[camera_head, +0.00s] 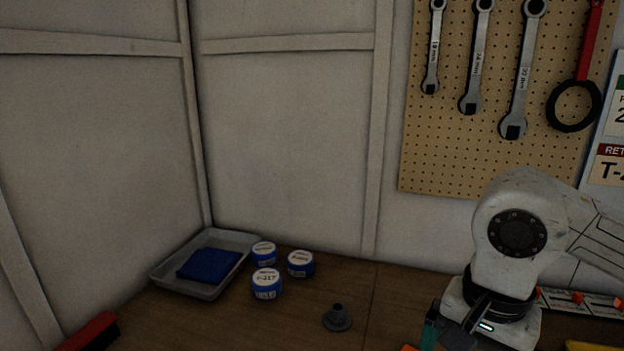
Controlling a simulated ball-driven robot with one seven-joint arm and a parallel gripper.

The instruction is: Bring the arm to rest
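My white arm reaches in from the right edge and bends down over the right part of the bench. My gripper (446,338) points down at the bottom of the picture. Only its upper part shows and its fingertips are cut off or too dark to make out. A small teal-green object (430,326) shows beside the gripper; I cannot tell whether the gripper touches it.
The wooden bench (225,325) carries a grey tray (170,283) with a blue cloth (209,264), several blue-and-white tins (266,284), a dark flanged part (337,318) and a red object (92,331). A pegboard (445,150) with wrenches (522,70) hangs behind.

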